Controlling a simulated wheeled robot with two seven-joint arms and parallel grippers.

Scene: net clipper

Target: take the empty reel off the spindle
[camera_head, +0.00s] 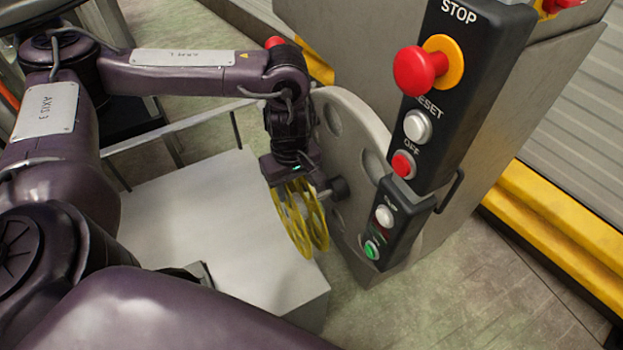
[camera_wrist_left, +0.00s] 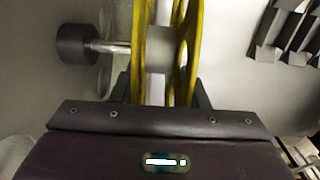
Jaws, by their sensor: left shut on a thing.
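The empty reel (camera_head: 305,225) is yellow with spoked flanges and hangs below my left gripper (camera_head: 293,184) in the head view. My left gripper is shut on it. In the left wrist view, the reel's two yellow flanges (camera_wrist_left: 188,45) stand either side of a pale bare hub (camera_wrist_left: 160,58). The spindle (camera_wrist_left: 112,47) is a thin metal rod coming from a dark round boss (camera_wrist_left: 75,43). The rod reaches the near flange; whether its tip is inside the reel is hidden. The boss also shows beside the grey disc (camera_head: 340,187). My right gripper is out of view.
The large grey disc (camera_head: 352,125) with holes stands right of the reel, against a grey machine cabinet. A black control pendant (camera_head: 455,100) with a red stop button (camera_head: 420,70) hangs in front. A pale box-like table (camera_head: 190,215) lies left of the reel. Yellow guard rails (camera_head: 555,225) run at right.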

